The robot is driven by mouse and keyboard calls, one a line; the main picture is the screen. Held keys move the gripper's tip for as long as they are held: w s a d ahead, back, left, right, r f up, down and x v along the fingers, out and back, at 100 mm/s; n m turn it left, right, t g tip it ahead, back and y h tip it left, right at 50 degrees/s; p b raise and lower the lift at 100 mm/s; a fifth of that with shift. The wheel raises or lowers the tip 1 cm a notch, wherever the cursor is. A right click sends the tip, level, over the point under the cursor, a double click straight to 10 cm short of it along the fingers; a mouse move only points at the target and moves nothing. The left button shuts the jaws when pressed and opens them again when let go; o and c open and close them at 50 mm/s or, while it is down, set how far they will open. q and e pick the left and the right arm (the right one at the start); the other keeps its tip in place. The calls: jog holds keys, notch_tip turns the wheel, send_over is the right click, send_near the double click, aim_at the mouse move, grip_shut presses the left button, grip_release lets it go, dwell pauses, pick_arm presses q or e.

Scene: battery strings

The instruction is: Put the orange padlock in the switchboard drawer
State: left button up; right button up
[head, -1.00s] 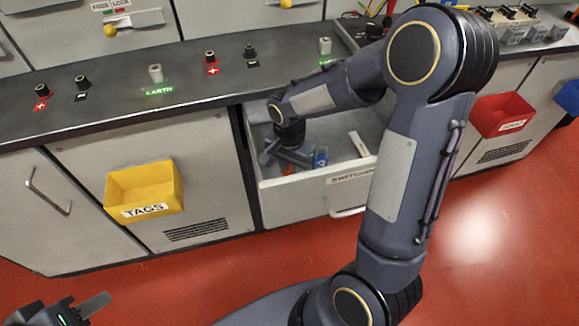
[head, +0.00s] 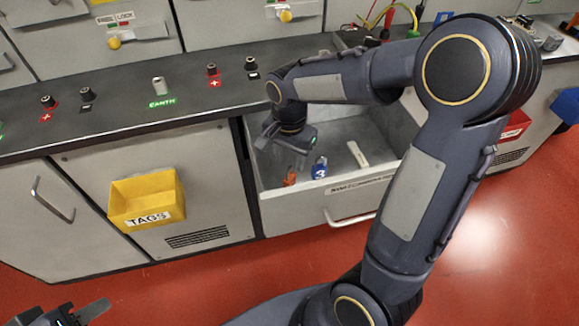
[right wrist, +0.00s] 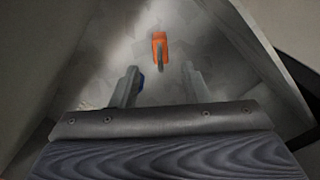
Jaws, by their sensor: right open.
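The orange padlock (head: 290,177) lies on the floor of the open switchboard drawer (head: 340,207), near its left front. It also shows in the right wrist view (right wrist: 160,45), with its grey shackle toward my gripper. My right gripper (head: 298,146) is over the left part of the drawer, above and apart from the padlock. In the right wrist view its two fingers (right wrist: 162,88) are spread with nothing between them. My left gripper (head: 92,312) is partly in view at the bottom left corner; only one finger shows clearly.
A blue padlock (head: 319,168) and a white object (head: 357,154) lie in the drawer to the right of the orange padlock. A yellow tags bin (head: 147,199) hangs left of the drawer. The worktop (head: 120,115) with terminals is above; my right arm covers part of the drawer's right side.

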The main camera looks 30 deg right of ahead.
jog(key=shift+r, duration=1.95)
jog(key=shift+p, duration=0.3)
